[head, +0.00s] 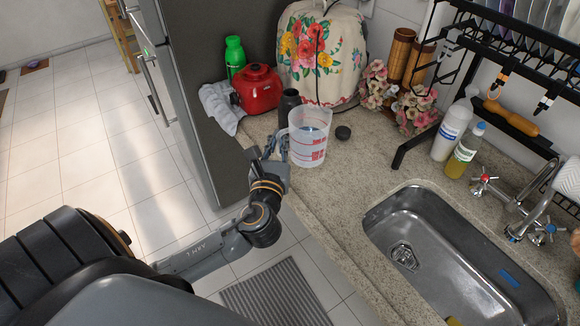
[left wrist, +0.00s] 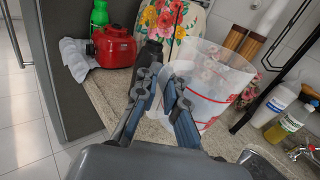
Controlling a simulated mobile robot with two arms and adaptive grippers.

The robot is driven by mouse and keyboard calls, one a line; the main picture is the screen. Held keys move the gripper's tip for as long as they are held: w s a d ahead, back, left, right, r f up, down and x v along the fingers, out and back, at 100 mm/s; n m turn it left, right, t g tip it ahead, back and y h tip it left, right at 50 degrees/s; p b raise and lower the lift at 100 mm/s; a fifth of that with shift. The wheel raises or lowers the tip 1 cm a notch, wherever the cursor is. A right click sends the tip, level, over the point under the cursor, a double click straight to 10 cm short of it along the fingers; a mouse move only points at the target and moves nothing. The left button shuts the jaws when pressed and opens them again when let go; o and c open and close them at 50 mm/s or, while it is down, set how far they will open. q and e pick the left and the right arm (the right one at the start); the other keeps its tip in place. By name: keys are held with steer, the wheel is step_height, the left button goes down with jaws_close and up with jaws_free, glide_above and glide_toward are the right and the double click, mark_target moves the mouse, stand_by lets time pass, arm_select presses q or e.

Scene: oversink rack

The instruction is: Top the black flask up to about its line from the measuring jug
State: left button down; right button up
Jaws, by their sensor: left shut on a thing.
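The clear measuring jug (head: 308,148) with red markings appears upright near the counter's front edge; I cannot tell whether its base touches the counter. It also shows large in the left wrist view (left wrist: 212,85). My left gripper (head: 281,149) is at the jug's left side, shut on it; the fingers (left wrist: 160,88) hide the part they hold. The liquid level in the jug is unclear. The black flask (head: 288,103) stands upright just behind the jug, its lower part hidden by it. In the left wrist view the flask (left wrist: 150,54) shows behind my fingers. My right gripper is not in view.
A small black cap (head: 343,132) lies right of the jug. A floral cover (head: 322,55) stands behind. The sink (head: 450,262) and black rack (head: 465,50) are right.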

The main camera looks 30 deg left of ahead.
arm_select(q)
steer(key=w+a+r+n+g+y+p, duration=0.3)
steer(key=w+a+r+g+y+p, duration=0.1)
steer(key=a, duration=0.5)
steer(key=w+a+r+n+g+y+p, duration=0.3)
steer(key=w+a+r+n+y, duration=0.1)
steer(key=a, duration=0.6)
steer(key=shift+w+r+g+p, duration=0.15)
steer(key=shift+r+g+p, duration=0.25)
steer(key=shift+r, duration=0.05)
steer(key=shift+d, duration=0.1)
steer(key=shift+w+d+m+b, duration=0.25)
steer(key=shift+d+m+b, duration=0.05)
steer(key=shift+d, duration=0.05)
steer(key=shift+w+d+r+m+y+b, duration=0.2)
steer(key=shift+w+d+m+y+b, duration=0.05)
steer(key=shift+d+m+y+b, duration=0.15)
steer(key=shift+w+d+r+m+t+y+b, duration=0.15)
steer(key=shift+w+d+m+t+b, duration=0.2)
steer(key=shift+d+m, duration=0.2)
steer(key=shift+w+d+r+m+t+y+b, duration=0.15)
steer(key=shift+w+d+m+t+b, duration=0.15)
steer(key=shift+d+m+t, duration=0.2)
steer(key=shift+a+m, duration=0.1)
steer(key=shift+m, duration=0.15)
